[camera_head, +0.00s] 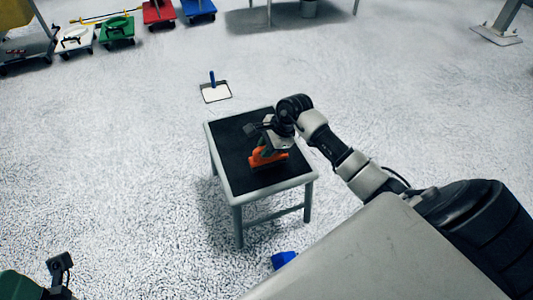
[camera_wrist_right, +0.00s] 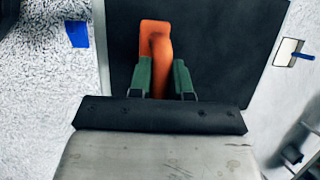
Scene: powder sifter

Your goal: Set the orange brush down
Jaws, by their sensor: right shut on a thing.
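The orange brush (camera_head: 257,161) is at the small table with a black top (camera_head: 232,137). My right gripper (camera_head: 270,147) is over this table and shut on the brush. In the right wrist view the brush (camera_wrist_right: 155,38) shows between the green fingers of the gripper (camera_wrist_right: 161,78), with the black top (camera_wrist_right: 220,40) behind it. I cannot tell whether the brush touches the tabletop. The brush's lower side is hidden. Part of my left gripper (camera_head: 50,280) shows at the bottom left corner; its fingertips are not clear.
A white dustpan with a blue handle (camera_head: 215,92) lies on the floor behind the table. A blue object (camera_head: 283,259) is on the floor in front. Coloured carts (camera_head: 117,28) stand at the far left. The tabletop around the brush looks clear.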

